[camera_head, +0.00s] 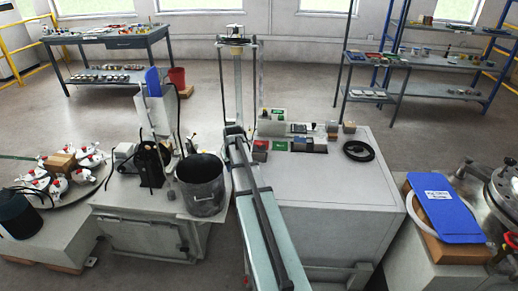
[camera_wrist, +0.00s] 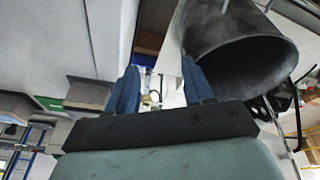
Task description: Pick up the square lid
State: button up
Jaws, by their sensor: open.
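I cannot clearly pick out a square lid in either view. In the camera_head view, small squarish pieces lie on the grey bench, among them a dark red-topped one (camera_head: 260,146), a green one (camera_head: 280,146) and a brown block (camera_head: 349,127). My gripper (camera_wrist: 159,70) shows in the camera_wrist view with its two blue fingers apart and nothing visible between them. In that view a grey block-like piece (camera_wrist: 88,94) lies left of the fingers, but I cannot tell what it is. I cannot make out the fingers in the camera_head view.
A dark metal bucket (camera_head: 202,187) stands left of the grey bench (camera_head: 335,185); it also looms beside the fingers in the camera_wrist view (camera_wrist: 240,60). A black ring (camera_head: 360,151) lies on the bench. A blue folder (camera_head: 445,210) lies at right. A tall frame (camera_head: 222,80) rises behind.

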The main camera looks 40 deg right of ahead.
jog(key=d+r, duration=0.8)
jog(key=r, duration=0.2)
jog(key=t, duration=0.1)
send_near(259, 144)
jog(key=shift+x, duration=4.3)
jog(key=shift+d, duration=0.1)
jog(key=shift+c, duration=0.4)
grip_shut()
